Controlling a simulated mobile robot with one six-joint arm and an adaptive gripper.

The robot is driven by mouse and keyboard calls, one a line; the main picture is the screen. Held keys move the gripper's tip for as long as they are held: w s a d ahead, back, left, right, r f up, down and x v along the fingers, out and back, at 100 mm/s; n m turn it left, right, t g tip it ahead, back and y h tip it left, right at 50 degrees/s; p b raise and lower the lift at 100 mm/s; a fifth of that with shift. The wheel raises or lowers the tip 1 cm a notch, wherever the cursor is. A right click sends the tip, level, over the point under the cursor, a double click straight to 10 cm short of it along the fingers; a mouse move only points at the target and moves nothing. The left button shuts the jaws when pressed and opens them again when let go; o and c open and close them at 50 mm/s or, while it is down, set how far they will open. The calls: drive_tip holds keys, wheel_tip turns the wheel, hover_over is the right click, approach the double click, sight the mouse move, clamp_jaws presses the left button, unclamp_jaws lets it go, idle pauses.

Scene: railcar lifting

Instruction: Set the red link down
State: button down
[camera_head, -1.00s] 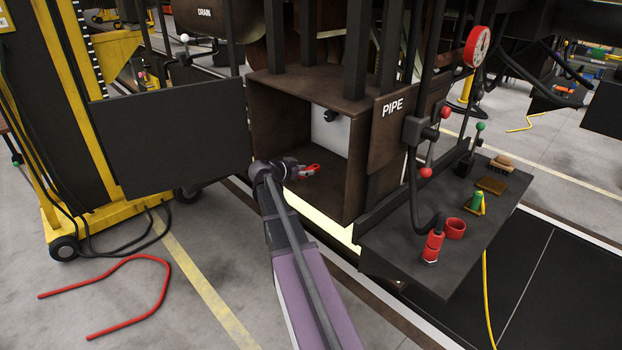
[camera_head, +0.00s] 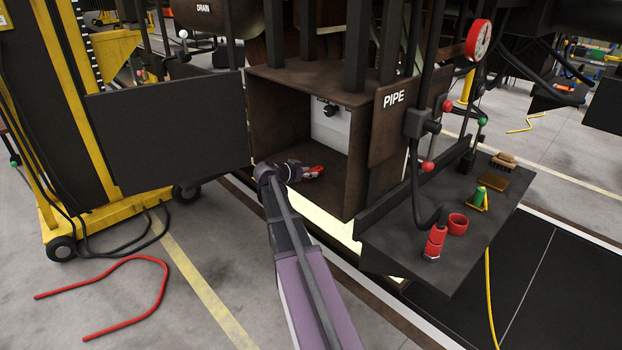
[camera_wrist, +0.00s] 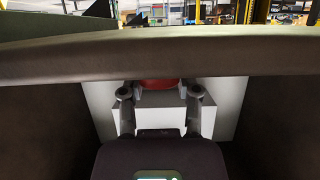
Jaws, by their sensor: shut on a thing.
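The red link (camera_head: 314,170) is at the end of my arm, inside the open brown box, low over its floor. In the head view I cannot tell whether it touches the floor. My gripper (camera_head: 306,173) is shut on the link. In the wrist view my gripper (camera_wrist: 160,92) shows its two fingers on either side of the red link (camera_wrist: 159,84), whose lower part is visible and whose top is hidden behind the box's edge. A pale block stands behind it.
The brown box (camera_head: 278,137) has side walls and a roof close around my gripper. Its dark door (camera_head: 168,133) stands open at left. A dark shelf (camera_head: 400,245) at right carries a red fitting (camera_head: 434,243), a red cup (camera_head: 457,224) and a green-topped item (camera_head: 480,196).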

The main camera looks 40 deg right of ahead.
drive_tip(key=shift+f, duration=0.45)
drive_tip(key=shift+c, duration=1.6)
unclamp_jaws()
drive_tip(key=shift+r, duration=0.15)
drive_tip(key=shift+a+r, duration=0.1)
drive_tip(key=shift+r, duration=0.05)
drive_tip(key=p+v, duration=0.4)
drive_tip(key=v, duration=0.7)
drive_tip(key=shift+a+r, duration=0.15)
drive_tip(key=shift+a, duration=0.25)
drive_tip(key=shift+s, duration=0.1)
